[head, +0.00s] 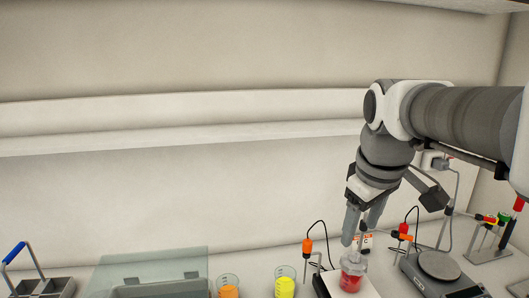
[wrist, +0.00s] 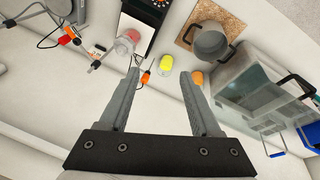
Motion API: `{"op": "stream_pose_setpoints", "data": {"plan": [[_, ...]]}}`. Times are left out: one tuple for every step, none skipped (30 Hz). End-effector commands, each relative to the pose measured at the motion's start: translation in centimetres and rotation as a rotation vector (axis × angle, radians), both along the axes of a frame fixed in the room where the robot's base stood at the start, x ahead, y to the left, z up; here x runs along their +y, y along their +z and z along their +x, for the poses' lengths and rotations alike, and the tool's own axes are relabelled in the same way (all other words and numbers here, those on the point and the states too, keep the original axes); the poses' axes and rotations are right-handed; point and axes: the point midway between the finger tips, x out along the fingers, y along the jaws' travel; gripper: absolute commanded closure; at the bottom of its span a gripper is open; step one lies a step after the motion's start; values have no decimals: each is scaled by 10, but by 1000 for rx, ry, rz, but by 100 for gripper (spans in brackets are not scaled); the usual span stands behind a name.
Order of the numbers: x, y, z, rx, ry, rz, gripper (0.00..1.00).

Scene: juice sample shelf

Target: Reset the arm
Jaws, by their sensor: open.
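My gripper (head: 361,222) points down at the right side of the head view, above the bench. In the wrist view my gripper (wrist: 160,80) has its two fingers spread wide with nothing between them. A clear flask with red liquid (head: 351,276) stands just below the fingertips in the head view, apart from them as far as I can tell. It also shows in the wrist view (wrist: 127,41), beyond the left finger. My arm reaches in from the right edge of the head view.
Beakers with yellow (head: 285,287) and orange (head: 228,291) contents stand left of the flask. A scale (head: 439,266) and a tube rack (head: 488,248) stand right. A clear bin (head: 160,270) and blue-handled caddy (head: 40,288) stand left. A ledge (head: 180,136) runs along the wall.

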Motion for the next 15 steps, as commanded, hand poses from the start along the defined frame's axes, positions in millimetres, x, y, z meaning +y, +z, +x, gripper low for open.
{"op": "stream_pose_setpoints", "data": {"plan": [[4, -3, -18, -26, -48, 18, 36], [7, -6, -26, -39, -80, 31, 36], [9, -11, -38, -56, -121, 48, 36], [11, -14, -46, -69, -154, 62, 36], [12, -18, -55, -82, -185, 77, 36], [15, -24, -66, -99, -225, 97, 36], [16, -28, -74, -112, -256, 112, 36], [17, -33, -81, -123, -285, 128, 36], [19, -39, -90, -136, -321, 148, 36], [20, -44, -97, -146, -346, 163, 36], [21, -48, -102, -156, -370, 177, 36], [22, -54, -109, -165, -399, 194, 36], [23, -58, -113, -172, -417, 205, 36], [23, -61, -117, -178, -434, 216, 36], [24, -65, -121, -184, -453, 227, 36]]}}
